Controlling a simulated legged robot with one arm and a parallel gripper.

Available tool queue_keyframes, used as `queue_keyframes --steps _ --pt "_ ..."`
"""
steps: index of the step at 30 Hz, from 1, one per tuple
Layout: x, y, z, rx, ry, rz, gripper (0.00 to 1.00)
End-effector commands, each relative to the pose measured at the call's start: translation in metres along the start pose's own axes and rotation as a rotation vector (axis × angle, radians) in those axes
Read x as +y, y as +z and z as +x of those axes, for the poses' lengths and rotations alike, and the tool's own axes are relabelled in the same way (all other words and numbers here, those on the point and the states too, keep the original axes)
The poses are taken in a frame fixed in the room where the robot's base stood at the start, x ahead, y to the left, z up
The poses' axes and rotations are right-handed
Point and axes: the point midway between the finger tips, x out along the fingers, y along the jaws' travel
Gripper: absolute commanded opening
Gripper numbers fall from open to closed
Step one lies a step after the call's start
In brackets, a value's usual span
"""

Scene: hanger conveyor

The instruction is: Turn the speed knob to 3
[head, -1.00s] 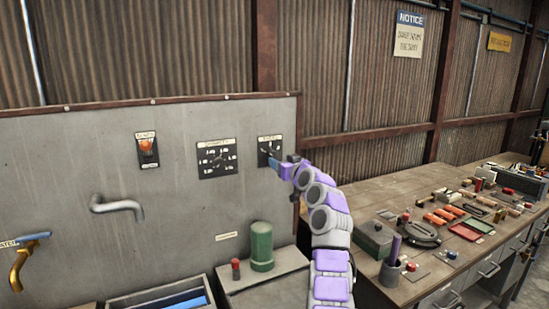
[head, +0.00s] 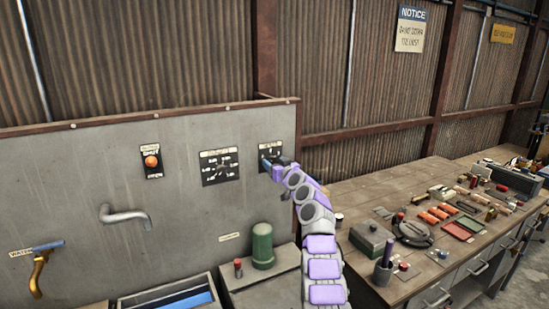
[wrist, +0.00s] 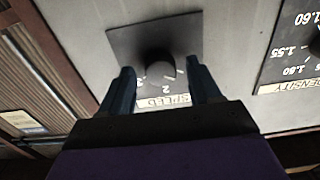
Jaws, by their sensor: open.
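The speed knob (wrist: 156,62) is a dark round knob on a black plate (wrist: 125,45) in the wrist view, with a "SPEED" label (wrist: 165,101) below it. A "2" shows under the knob. The knob's pointer setting cannot be read. My gripper (wrist: 160,68) is open, with one blue finger on each side of the knob; whether the fingers touch it cannot be told. In the head view my gripper (head: 267,164) is at the speed plate (head: 270,151), hiding its lower part and the knob.
The density dial (head: 220,166) is left of the speed plate on the grey panel (head: 75,175). An orange button (head: 151,162) and a grey pipe (head: 125,216) are further left. A green cylinder (head: 262,246) stands below. A workbench (head: 345,190) with tools is at right.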

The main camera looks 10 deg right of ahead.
Motion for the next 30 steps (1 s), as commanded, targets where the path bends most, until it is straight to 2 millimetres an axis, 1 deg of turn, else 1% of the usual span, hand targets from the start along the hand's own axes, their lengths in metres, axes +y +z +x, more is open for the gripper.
queue_keyframes --steps 5,16,30 --pt "-0.0003 -0.0002 0.0031 -0.002 0.0 0.001 0.63" --pt "0.0001 0.0014 0.0035 -0.001 0.001 0.001 0.62" --pt "0.0004 0.0013 0.0035 -0.001 0.001 0.001 0.17"
